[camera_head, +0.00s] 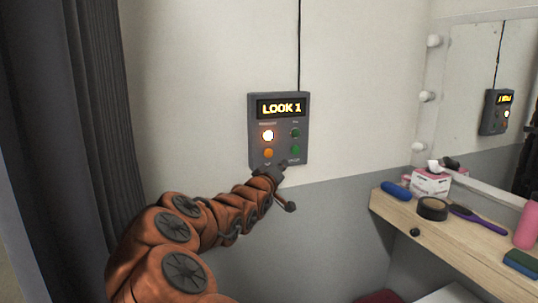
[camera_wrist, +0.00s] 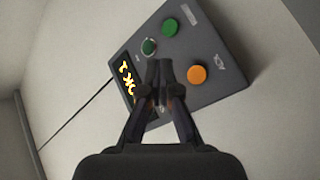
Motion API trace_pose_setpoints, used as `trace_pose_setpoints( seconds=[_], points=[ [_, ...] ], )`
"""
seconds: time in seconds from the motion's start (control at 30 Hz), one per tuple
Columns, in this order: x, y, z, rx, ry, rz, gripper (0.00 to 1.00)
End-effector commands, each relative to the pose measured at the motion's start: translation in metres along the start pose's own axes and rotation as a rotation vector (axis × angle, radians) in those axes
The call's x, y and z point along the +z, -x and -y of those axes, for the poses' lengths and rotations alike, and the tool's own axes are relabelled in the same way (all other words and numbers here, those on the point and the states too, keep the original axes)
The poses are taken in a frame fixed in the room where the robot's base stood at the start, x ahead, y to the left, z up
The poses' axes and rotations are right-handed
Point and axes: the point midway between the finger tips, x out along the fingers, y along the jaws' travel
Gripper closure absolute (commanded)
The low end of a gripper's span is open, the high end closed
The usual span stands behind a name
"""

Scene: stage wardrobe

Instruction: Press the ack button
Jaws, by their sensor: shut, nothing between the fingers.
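A grey control box (camera_head: 257,132) hangs on the wall, its display (camera_head: 281,108) reading "LOOK 1" in yellow. Below are a glowing lamp (camera_head: 268,135) at upper left, a dark green lamp (camera_head: 295,133) at upper right, an orange button (camera_head: 268,153) at lower left and a green button (camera_head: 295,150) at lower right. My gripper (camera_head: 282,168) is shut and empty at the box's lower edge. In the wrist view its fingertips (camera_wrist: 159,66) overlap the box face between the orange button (camera_wrist: 197,74) and green button (camera_wrist: 169,26); contact cannot be told.
A wooden shelf (camera_head: 460,234) at right holds a tape roll (camera_head: 432,208), a tissue box (camera_head: 431,183), a purple brush (camera_head: 478,216) and a pink bottle (camera_head: 527,225). A mirror (camera_head: 470,95) reflects the box. A dark curtain (camera_head: 75,110) hangs at left. A cable (camera_head: 299,45) runs up the wall.

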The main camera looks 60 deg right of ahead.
Motion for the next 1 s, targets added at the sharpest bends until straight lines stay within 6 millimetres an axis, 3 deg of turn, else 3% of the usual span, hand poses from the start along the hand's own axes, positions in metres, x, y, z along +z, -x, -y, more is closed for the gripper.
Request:
trace_pose_setpoints(
  seconds=[0.6, 1.0],
  points=[
    [-0.032, -0.042, 0.027, -0.002, 0.000, 0.002, 1.00],
    [-0.043, -0.057, 0.040, -0.004, -0.001, 0.001, 1.00]
  ],
)
